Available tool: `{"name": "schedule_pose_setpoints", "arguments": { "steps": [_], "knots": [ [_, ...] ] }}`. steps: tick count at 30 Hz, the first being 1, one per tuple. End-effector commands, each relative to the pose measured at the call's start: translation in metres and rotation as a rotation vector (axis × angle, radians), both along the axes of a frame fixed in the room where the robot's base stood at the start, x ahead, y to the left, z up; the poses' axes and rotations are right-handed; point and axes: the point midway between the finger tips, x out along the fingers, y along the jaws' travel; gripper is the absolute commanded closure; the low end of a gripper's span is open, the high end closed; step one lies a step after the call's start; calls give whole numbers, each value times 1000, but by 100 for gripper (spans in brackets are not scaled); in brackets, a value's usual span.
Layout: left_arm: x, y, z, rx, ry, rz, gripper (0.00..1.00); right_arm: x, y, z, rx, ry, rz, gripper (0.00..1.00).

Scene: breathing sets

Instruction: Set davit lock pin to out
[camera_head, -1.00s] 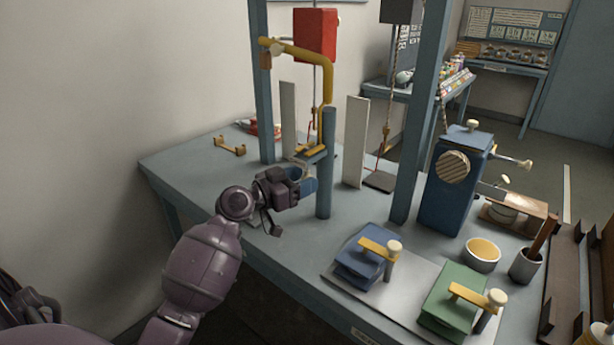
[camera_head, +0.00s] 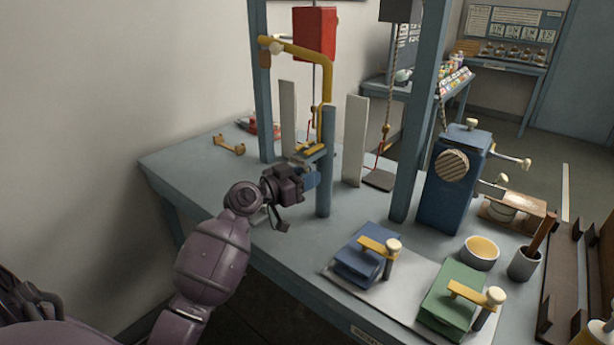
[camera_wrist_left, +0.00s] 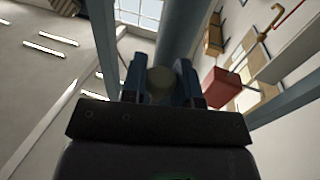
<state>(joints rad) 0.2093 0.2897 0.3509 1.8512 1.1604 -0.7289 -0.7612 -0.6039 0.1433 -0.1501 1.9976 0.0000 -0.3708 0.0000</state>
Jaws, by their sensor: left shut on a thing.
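The davit has a grey-blue post (camera_head: 326,170) on the table and a yellow bent arm (camera_head: 325,75) above it. My left gripper (camera_head: 309,181) is beside the left of the post, low down near the tabletop. In the left wrist view, its blue fingers (camera_wrist_left: 161,84) are shut on a round, dull beige knob (camera_wrist_left: 161,86), which looks like the lock pin's end. The post (camera_wrist_left: 180,35) rises just beyond it. In the head view the gripper hides the knob, so I cannot tell how far the pin sits in or out. My right gripper is not in view.
A red block (camera_head: 314,35) hangs by the yellow arm; it also shows in the left wrist view (camera_wrist_left: 220,88). A tall frame upright (camera_head: 264,100) and pale panels (camera_head: 355,140) stand near the post. Blue (camera_head: 358,262) and green (camera_head: 448,300) clamp blocks sit in front right.

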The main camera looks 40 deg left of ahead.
Motion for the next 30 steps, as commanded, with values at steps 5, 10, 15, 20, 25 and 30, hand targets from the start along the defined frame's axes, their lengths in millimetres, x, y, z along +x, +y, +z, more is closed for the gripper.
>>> {"name": "schedule_pose_setpoints", "arguments": {
  "steps": [5,10,15,20,25,30],
  "knots": [
    [0,0,-5,1,2,0,100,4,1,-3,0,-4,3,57],
    [0,0,-20,3,5,0,100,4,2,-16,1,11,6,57],
    [0,0,-24,0,2,-1,100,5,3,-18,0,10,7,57],
    [0,0,-21,-1,0,-1,100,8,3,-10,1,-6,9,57],
    [0,0,-21,0,0,-1,58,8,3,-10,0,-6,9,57],
    [0,0,-21,0,0,-1,46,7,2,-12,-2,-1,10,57]
  ]
}}
